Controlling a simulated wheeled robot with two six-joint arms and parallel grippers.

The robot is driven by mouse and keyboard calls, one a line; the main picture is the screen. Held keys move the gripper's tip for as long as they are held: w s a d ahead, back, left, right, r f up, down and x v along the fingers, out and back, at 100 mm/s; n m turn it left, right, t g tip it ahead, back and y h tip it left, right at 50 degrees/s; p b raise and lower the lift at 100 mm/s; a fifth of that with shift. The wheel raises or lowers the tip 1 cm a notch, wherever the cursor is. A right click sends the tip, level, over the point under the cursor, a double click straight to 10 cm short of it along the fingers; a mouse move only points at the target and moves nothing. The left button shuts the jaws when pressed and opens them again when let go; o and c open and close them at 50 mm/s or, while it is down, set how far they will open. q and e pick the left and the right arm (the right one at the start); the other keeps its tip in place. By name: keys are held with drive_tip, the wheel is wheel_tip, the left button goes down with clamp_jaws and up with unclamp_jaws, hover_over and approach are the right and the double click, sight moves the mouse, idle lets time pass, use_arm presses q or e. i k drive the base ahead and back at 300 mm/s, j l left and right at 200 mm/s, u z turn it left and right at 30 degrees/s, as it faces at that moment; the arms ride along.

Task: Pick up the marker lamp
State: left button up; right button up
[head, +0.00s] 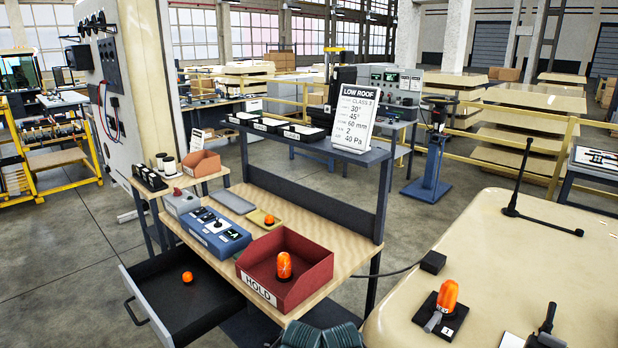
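Several orange lamps are in the head view, and I cannot tell which one is the marker lamp. One orange lamp (285,265) stands upright in the red bin (308,247) labelled HOLD. Another orange lamp (447,296) sits slightly tilted on a black base on the cream roof panel (540,255) at right. A small orange lamp (187,277) lies in the open dark drawer (205,310). Another small orange piece (269,219) is in the shallow yellow tray (256,217). I cannot make out either gripper in the head view.
A blue control box (212,236) stands left of the red bin on the wooden bench (335,243). A LOW ROOF sign (355,118) stands on the shelf above. An antenna (519,190) rises from the roof panel. Dark ribbed objects (301,336) show at the bottom edge.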

sight(269, 220)
drive_tip(key=i+j, duration=0.15)
drive_tip(key=j, duration=0.25)
drive_tip(key=i+j, duration=0.15)
drive_tip(key=j, duration=0.25)
drive_tip(key=i+j+z, duration=0.1)
drive_tip(key=j, duration=0.3)
drive_tip(key=i+j, duration=0.25)
drive_tip(key=j, duration=0.15)
drive_tip(key=i+j, duration=0.15)
drive_tip(key=j, duration=0.25)
